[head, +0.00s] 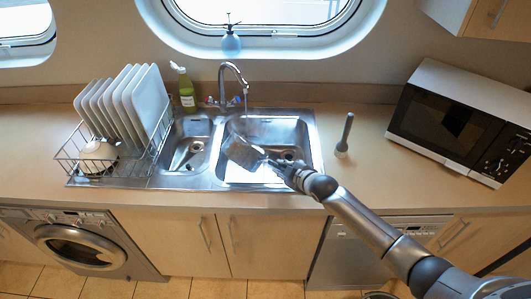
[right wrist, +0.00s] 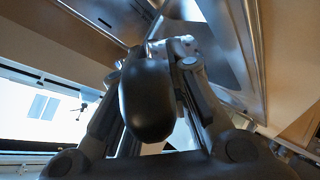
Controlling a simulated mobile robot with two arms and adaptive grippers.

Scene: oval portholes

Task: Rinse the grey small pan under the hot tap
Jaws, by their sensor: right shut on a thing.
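The grey small pan (head: 241,153) is over the right sink basin, tilted, below the tap (head: 235,72). A thin stream of water (head: 246,108) seems to fall from the spout towards the pan's far rim; I cannot tell exactly where it lands. My right gripper (head: 287,168) is shut on the pan's handle at the basin's front right. In the right wrist view the dark rounded handle (right wrist: 148,102) lies between the two fingers of my right gripper (right wrist: 170,75). My left gripper is not in view.
A wire rack (head: 75,160) with white plates (head: 135,98) and a white bowl (head: 98,157) stands left of the sink (head: 170,181). A green bottle (head: 186,92) stands behind it. A grey upright object (head: 345,133) and a microwave (head: 450,122) are to the right.

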